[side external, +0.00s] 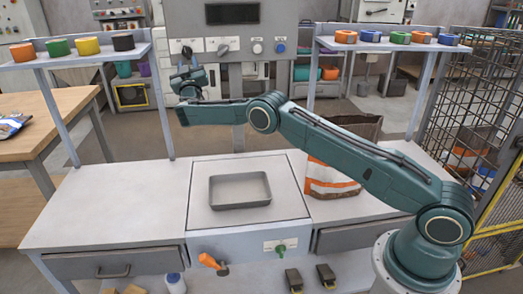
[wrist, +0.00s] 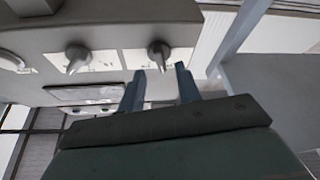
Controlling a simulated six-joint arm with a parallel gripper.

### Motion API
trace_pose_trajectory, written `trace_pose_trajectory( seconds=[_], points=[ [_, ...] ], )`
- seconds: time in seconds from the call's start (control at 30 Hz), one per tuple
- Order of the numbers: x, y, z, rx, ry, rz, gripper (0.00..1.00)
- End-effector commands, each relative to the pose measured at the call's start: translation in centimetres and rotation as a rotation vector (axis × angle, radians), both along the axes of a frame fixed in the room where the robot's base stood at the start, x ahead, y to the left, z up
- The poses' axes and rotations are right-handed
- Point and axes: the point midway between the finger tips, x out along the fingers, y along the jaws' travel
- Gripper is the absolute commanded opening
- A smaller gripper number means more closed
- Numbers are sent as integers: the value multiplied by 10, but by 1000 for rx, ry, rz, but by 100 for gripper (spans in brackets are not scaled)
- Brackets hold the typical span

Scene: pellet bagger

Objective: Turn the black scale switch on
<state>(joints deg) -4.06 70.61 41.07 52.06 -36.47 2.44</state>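The panel (side external: 240,20) of the bagger carries a row of switches and knobs on white plates under a dark display. A dark lever switch (side external: 187,51) is at the left end of this row, partly behind my gripper (side external: 186,72). In the wrist view, my gripper (wrist: 160,69) has its two fingers apart with nothing between them. A grey-looking switch (wrist: 159,50) on a white plate is just beyond the fingertips, roughly in line with the gap. A second similar switch (wrist: 77,56) is to its left. I cannot read the plate markings or tell contact.
A grey tray (side external: 240,190) sits on the bench's middle plate. An orange-and-white bag (side external: 330,182) stands to its right, partly behind my arm. Shelves with coloured rolls (side external: 88,46) flank the panel. An orange handle (side external: 210,261) and green knob (side external: 280,248) are on the front.

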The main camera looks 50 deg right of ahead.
Motion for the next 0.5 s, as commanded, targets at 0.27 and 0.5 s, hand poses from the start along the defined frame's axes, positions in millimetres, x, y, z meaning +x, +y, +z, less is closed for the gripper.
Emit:
trace_pose_trajectory(
  seconds=[0.27,0.5],
  points=[
    [-16,13,-8,-1,3,2,34],
    [-32,26,-16,-2,2,2,34]
  ],
)
